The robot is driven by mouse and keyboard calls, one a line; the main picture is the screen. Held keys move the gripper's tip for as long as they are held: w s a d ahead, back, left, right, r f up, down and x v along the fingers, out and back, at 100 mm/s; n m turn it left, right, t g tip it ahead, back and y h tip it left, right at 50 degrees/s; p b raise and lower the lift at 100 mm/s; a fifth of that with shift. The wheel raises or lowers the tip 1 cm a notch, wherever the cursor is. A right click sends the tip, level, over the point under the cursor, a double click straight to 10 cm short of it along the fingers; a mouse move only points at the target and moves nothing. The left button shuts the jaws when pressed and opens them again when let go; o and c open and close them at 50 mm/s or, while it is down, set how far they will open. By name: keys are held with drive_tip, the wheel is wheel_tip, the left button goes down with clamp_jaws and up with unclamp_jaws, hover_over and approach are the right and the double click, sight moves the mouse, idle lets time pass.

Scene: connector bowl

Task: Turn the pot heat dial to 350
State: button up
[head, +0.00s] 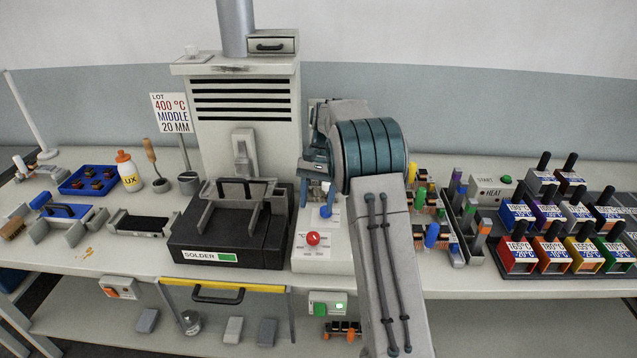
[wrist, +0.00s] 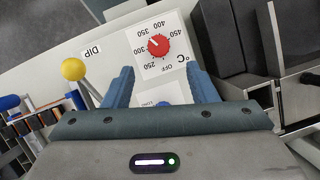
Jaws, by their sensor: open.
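The red heat dial (wrist: 158,45) sits on a white scale plate (wrist: 178,68) marked OFF and 250 to 450 °C. Its white mark seems to face the upper left in the wrist view, but I cannot tell the exact number. In the head view the red dial (head: 312,238) is on the pale panel right of the black solder pot (head: 225,235). My gripper (wrist: 158,68) is open and empty, its blue fingers on either side of the dial's plate and apart from the dial. In the head view my gripper (head: 317,196) is above and behind the dial.
A yellow ball lever (wrist: 73,69) stands by the DIP label, left in the wrist view. A blue knob (head: 325,211) is behind the dial. A lot sign (head: 171,113) reads 400 °C, middle, 20 mm.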

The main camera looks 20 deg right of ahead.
drive_tip(key=v, duration=0.5)
drive_tip(key=shift+w+r, duration=0.15)
drive_tip(key=shift+r, duration=0.1)
drive_tip(key=s+a+r+n+t+h, duration=0.15)
drive_tip(key=s+r, duration=0.25)
drive_tip(key=s, duration=0.4)
drive_tip(key=s+a+r+n+t, duration=0.1)
drive_tip(key=s+r+n+t, duration=0.1)
drive_tip(key=s+r, duration=0.35)
drive_tip(key=s+f+n+t, duration=0.1)
drive_tip(key=s+f, duration=0.2)
drive_tip(key=s, duration=0.7)
drive_tip(key=s+a+f+n+t, duration=0.1)
drive_tip(key=s+f, duration=0.3)
drive_tip(key=s, duration=0.6)
drive_tip(key=shift+s+a+n+t+h, duration=0.2)
drive_tip(key=shift+a+n+t+h, duration=0.05)
drive_tip(key=shift+n+t+h, duration=0.25)
drive_tip(key=shift+f, duration=0.1)
